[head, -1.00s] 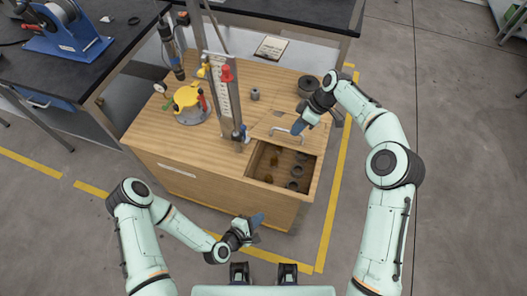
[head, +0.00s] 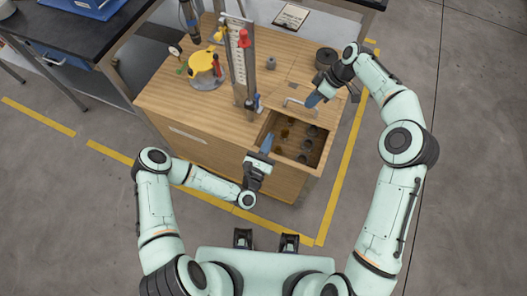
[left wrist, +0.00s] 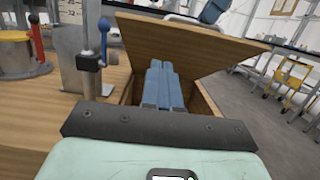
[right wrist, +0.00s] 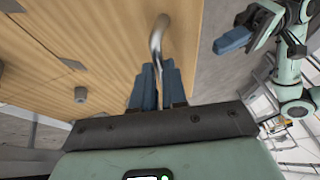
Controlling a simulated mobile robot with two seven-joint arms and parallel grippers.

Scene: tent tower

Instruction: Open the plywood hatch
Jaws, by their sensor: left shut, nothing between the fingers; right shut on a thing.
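The plywood hatch (head: 292,112) is tilted up above an open compartment (head: 297,143) in the wooden cabinet top. In the left wrist view the hatch panel (left wrist: 185,50) slopes over the opening. My right gripper (head: 312,101) is shut on the hatch's silver handle (head: 297,102); in the right wrist view the handle (right wrist: 158,40) runs down between the blue fingers (right wrist: 158,88). My left gripper (head: 268,142) is shut and empty at the compartment's left edge. In the left wrist view its blue fingers (left wrist: 163,85) point toward the opening, under the hatch panel.
Several small round parts lie in the compartment. A steel column (head: 240,65) with a red knob and a yellow device (head: 203,65) stand on the cabinet top (head: 165,95). A dark round part (head: 326,58) stands behind the hatch. The floor at right is clear.

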